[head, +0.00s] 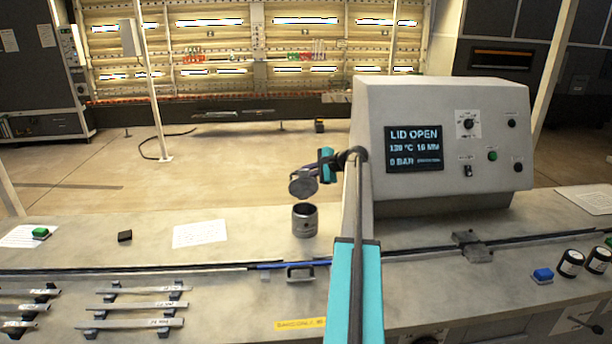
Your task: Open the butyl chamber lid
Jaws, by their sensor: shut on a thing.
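The butyl chamber (305,222) is a small grey metal cylinder standing on the bench, with its dark mouth uncovered. Its round grey lid (302,187) is raised above the mouth, tilted, and apart from the rim. My gripper (314,171) is at the lid's upper edge, shut on the lid. The fingertips are small and partly hidden, so the exact grip point is unclear. The control box screen (414,148) reads "LID OPEN" and "0 BAR".
The grey control box (450,190) stands close to the right of my arm. A blue hose (280,265) and a small handle (300,272) lie in front of the chamber. Labelled metal bars (130,323) lie front left. Paper (200,234) lies left of the chamber.

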